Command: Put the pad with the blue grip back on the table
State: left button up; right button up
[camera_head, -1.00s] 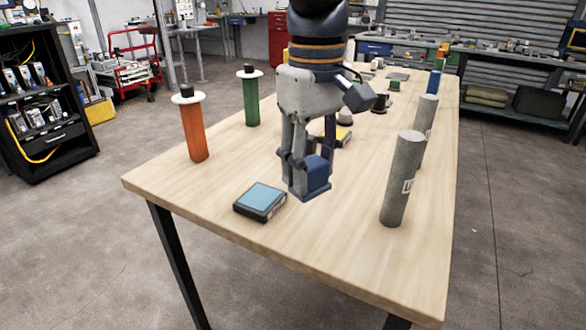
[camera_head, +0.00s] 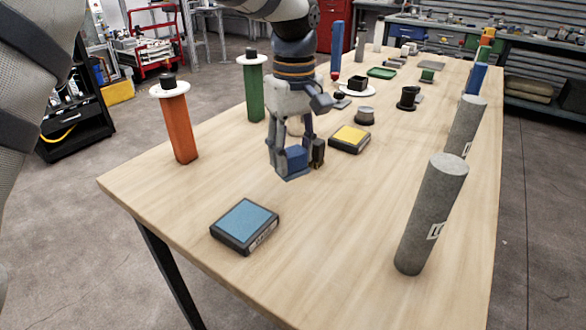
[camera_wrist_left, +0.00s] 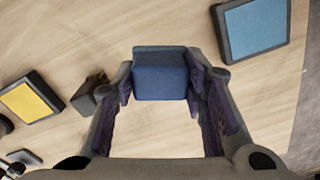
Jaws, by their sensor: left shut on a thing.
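My left gripper (camera_head: 294,150) points down over the table (camera_head: 340,235), shut on the pad with the blue grip (camera_head: 292,163). The blue block also shows between the fingers in the left wrist view (camera_wrist_left: 160,75). The pad's underside is hidden, and I cannot tell whether it touches the wood. A flat dark box with a light-blue top (camera_head: 245,225) lies nearer the front edge, apart from the held pad. A similar box with a yellow top (camera_head: 350,138) lies to the right and behind. My right gripper is not in view.
A small dark block (camera_head: 318,152) stands close to the right of the gripper. Orange (camera_head: 178,125) and green (camera_head: 253,90) posts with white discs stand at left. Grey cylinders (camera_head: 430,220) stand at right. The table's front middle is clear.

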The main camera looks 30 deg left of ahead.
aim_at(289, 146)
pick_arm(q)
jog(key=shift+w+a+f, duration=0.35)
jog(key=shift+a+f, duration=0.15)
jog(key=shift+f, duration=0.2)
jog(key=f, duration=0.3)
jog(key=shift+w+a+f, duration=0.15)
jog(key=shift+a+f, duration=0.05)
jog(key=o, duration=1.3)
jog(key=shift+f, duration=0.1)
notch_tip(289, 146, up, 12)
jog(key=shift+r, duration=0.2)
